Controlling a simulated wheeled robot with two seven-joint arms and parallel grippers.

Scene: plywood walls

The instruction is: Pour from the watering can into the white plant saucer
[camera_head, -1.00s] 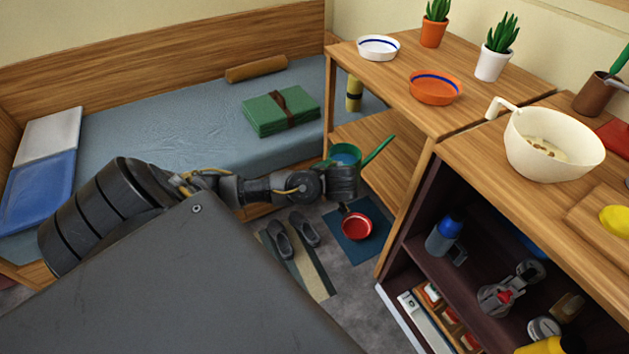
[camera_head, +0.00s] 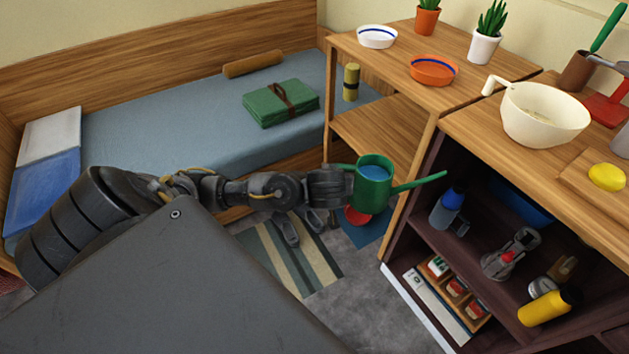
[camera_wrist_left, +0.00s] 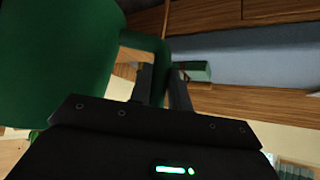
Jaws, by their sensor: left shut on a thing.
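The green watering can (camera_head: 374,190) is upright, with blue water showing in its open top and its spout pointing right. My left gripper (camera_head: 350,184) is shut on its handle; the can also fills the upper left of the left wrist view (camera_wrist_left: 55,65), with the gripper's fingers (camera_wrist_left: 163,85) at the handle. The white plant saucer (camera_head: 377,37), with a blue ring inside, stands on the wooden shelf top at the back, above and beyond the can. My right gripper is out of view.
An orange saucer (camera_head: 434,70) stands near the white one, with two potted plants (camera_head: 486,46) behind. A cream bowl (camera_head: 541,113) stands on the right counter (camera_head: 465,138). A red bowl (camera_head: 357,216) on the floor is partly hidden by the can. The shelf unit's edge is close to the spout.

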